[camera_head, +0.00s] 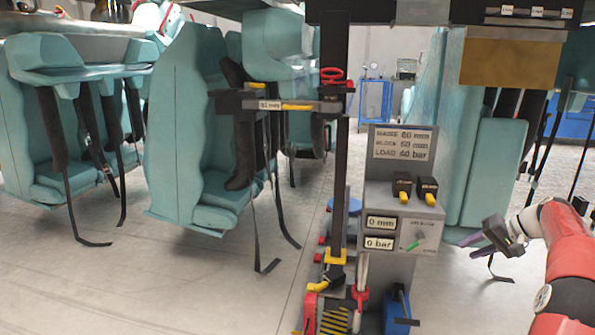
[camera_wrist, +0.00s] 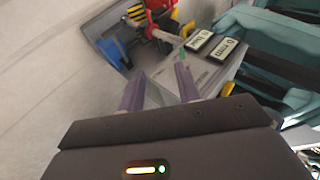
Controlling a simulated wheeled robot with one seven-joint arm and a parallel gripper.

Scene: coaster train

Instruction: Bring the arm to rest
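My gripper (camera_head: 468,249) is at the right of the head view, at the end of my red and white arm. Its two purple fingers point left, toward the grey control stand (camera_head: 404,204), and are apart from it. In the wrist view my gripper (camera_wrist: 160,72) is open, with a clear gap between the fingers and nothing held. The stand's grey panel shows beyond the fingertips.
The stand carries black-and-yellow switches (camera_head: 402,187), a green-tipped control (camera_head: 413,243) and displays reading 0 mm and 0 bar (camera_head: 380,243). A blue part (camera_head: 401,313) sits at its base. Teal seats (camera_head: 190,130) hang at left, straps dangling. Floor (camera_head: 150,290) at lower left is clear.

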